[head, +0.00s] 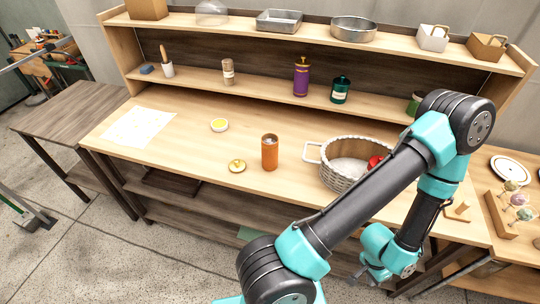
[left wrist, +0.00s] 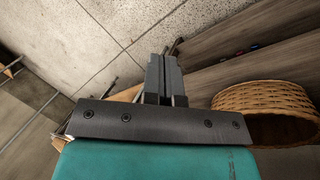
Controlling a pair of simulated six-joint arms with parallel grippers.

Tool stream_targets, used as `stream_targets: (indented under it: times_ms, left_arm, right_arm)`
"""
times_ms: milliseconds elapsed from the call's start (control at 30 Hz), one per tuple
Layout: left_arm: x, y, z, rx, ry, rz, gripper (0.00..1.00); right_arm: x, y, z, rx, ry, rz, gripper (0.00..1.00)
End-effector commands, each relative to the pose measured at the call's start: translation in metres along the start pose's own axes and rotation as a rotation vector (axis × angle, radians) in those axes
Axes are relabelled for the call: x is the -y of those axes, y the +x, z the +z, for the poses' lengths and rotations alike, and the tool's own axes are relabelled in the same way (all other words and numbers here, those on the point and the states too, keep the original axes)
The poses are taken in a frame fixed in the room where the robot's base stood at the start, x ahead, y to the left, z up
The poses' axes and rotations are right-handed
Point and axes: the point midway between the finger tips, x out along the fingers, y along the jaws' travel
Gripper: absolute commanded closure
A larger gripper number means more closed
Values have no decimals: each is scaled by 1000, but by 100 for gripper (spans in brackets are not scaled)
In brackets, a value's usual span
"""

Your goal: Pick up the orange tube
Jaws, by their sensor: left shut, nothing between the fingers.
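The orange tube (head: 270,154) stands upright on the table, left of the wicker basket, with its top open. A round gold-and-white lid (head: 237,166) lies on the table to its left. My left gripper (head: 362,273) is low in front of the table's front edge, right of the tube and well apart from it. Its fingers (left wrist: 164,72) are shut with nothing between them in the left wrist view. The tube does not show in the left wrist view. My right gripper is not in view.
A purple bottle (head: 301,80) and green jar (head: 340,91) stand on the shelf.

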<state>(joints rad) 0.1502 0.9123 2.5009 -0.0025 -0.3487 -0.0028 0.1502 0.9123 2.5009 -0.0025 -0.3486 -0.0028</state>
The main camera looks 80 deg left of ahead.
Motion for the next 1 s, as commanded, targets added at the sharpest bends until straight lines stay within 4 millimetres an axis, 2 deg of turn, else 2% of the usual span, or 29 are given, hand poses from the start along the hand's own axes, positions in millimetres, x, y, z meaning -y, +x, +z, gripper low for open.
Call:
stream_targets:
  times_ms: [233,1000]
  left_arm:
    - [0,0,0,0,0,0,98]
    - [0,0,0,0,0,0,24]
  right_arm:
    - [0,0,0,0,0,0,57]
    - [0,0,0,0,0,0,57]
